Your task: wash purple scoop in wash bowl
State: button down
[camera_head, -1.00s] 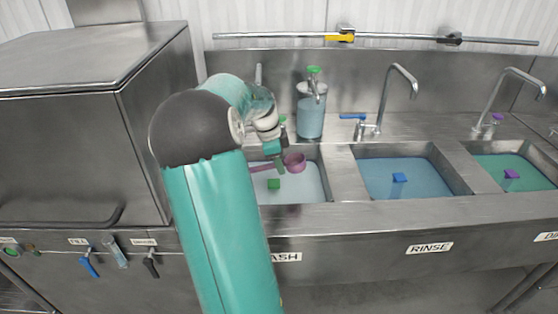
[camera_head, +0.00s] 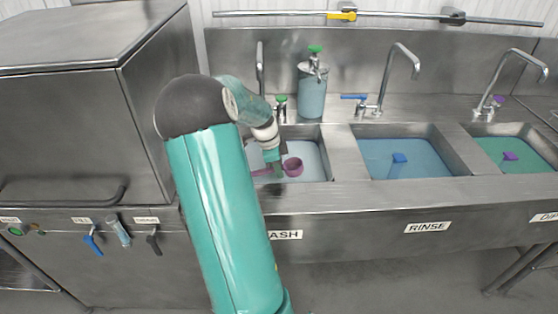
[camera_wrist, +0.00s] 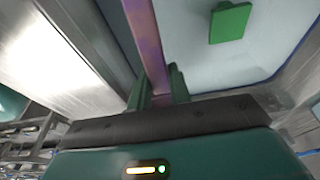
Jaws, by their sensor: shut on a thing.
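The purple scoop (camera_head: 293,167) is in the wash basin area in the head view, its cup to the right of my gripper (camera_head: 274,166). My gripper is shut on its handle; in the wrist view the handle (camera_wrist: 149,45) runs up from between the two green fingers of my gripper (camera_wrist: 159,92). The wash bowl (camera_head: 322,150) is the left sink, labelled WASH, with pale water. The scoop is low over or at the water; I cannot tell if it touches. A green block (camera_wrist: 230,22) shows in the basin in the wrist view.
To the right are the rinse sink (camera_head: 452,166) with blue water and a sink with green water (camera_head: 530,160). A soap dispenser (camera_head: 312,92) and faucets stand behind the sinks. A large steel machine (camera_head: 80,120) stands at the left.

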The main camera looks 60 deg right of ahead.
jog(key=shift+f, duration=6.3)
jog(key=shift+r, duration=0.1)
